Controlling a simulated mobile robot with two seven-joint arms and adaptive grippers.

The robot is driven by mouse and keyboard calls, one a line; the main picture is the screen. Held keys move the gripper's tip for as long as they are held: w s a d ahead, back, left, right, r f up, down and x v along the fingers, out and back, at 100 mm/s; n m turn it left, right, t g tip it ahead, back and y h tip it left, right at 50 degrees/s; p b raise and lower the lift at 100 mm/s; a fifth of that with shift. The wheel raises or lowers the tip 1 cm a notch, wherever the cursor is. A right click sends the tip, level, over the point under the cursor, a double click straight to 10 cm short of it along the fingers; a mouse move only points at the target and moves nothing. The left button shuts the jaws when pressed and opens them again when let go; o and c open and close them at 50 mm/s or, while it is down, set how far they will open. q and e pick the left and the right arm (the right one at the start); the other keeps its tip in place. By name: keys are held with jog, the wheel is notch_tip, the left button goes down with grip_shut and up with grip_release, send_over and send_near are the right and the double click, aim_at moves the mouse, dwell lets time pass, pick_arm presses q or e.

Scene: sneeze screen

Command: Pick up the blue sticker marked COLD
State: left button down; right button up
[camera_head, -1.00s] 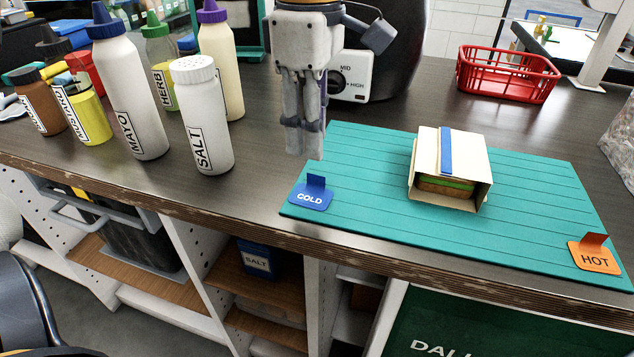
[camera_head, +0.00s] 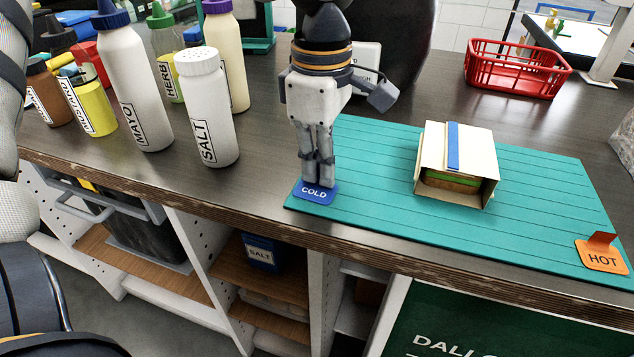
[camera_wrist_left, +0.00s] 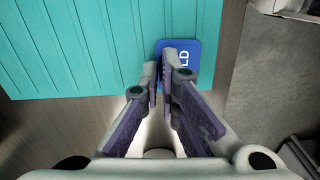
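The blue sticker marked COLD (camera_head: 314,194) lies at the near left corner of the teal mat (camera_head: 375,225). Its raised tab, seen earlier, is now hidden by my left gripper's fingers. My left gripper (camera_head: 319,184) points straight down with its fingertips at the sticker's far edge. In the left wrist view the fingertips (camera_wrist_left: 160,66) are close together with a narrow gap, overlapping the blue sticker (camera_wrist_left: 187,48). I cannot tell whether the tab is pinched between them. My right gripper is not in view.
An orange HOT sticker (camera_head: 601,257) lies at the mat's near right corner. A boxed sandwich (camera_head: 456,165) sits on the mat. The salt shaker (camera_head: 208,110) and several bottles stand to the left. A red basket (camera_head: 517,70) stands at the back right.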

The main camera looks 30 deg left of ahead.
aim_at(328, 200)
pick_arm(q)
jog(key=shift+r, duration=0.3)
notch_tip(328, 200, up, 3)
jog(key=shift+f, duration=0.1)
jog(key=s+d+r, duration=0.9)
jog(key=d, duration=0.1)
jog(key=shift+s+r, duration=0.3)
jog(key=shift+s, duration=0.1)
